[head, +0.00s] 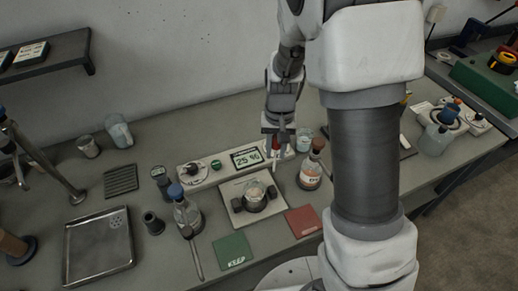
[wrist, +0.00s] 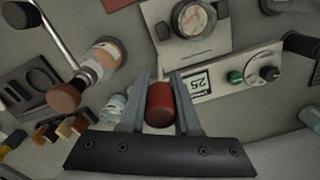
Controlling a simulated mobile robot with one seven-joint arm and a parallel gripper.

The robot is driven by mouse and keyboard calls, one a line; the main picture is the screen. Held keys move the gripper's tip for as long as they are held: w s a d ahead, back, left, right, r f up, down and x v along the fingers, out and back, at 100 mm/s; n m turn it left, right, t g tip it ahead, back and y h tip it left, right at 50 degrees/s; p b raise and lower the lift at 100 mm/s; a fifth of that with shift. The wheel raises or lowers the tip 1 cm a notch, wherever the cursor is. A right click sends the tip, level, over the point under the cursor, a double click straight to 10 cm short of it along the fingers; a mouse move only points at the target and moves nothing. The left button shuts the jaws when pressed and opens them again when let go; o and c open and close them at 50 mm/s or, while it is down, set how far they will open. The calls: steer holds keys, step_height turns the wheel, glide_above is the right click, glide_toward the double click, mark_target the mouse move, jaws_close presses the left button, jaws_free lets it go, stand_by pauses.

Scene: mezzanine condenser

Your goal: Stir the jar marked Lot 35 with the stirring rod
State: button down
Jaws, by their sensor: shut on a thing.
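Another clear jar (head: 305,137) stands behind right. I cannot read Lot 35 on any jar.
A control unit with a lit display (head: 246,158) lies just left. A blue-stoppered flask (head: 187,213), green mat (head: 232,250), red mat (head: 303,221) and metal tray (head: 99,245) take up the front.

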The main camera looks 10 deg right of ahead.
steer(key=s+a+r+m, duration=0.5)
steer(key=a+r+m, duration=0.1)
steer(key=a+r, duration=0.1)
steer(key=shift+s+d+f+b, duration=0.1)
steer(key=shift+f+b, duration=2.5)
steer(key=shift+f, duration=0.7)
steer(key=shift+s+d+f+b, duration=0.1)
steer(key=shift+f+b, duration=2.5)
steer(key=shift+f, duration=0.65)
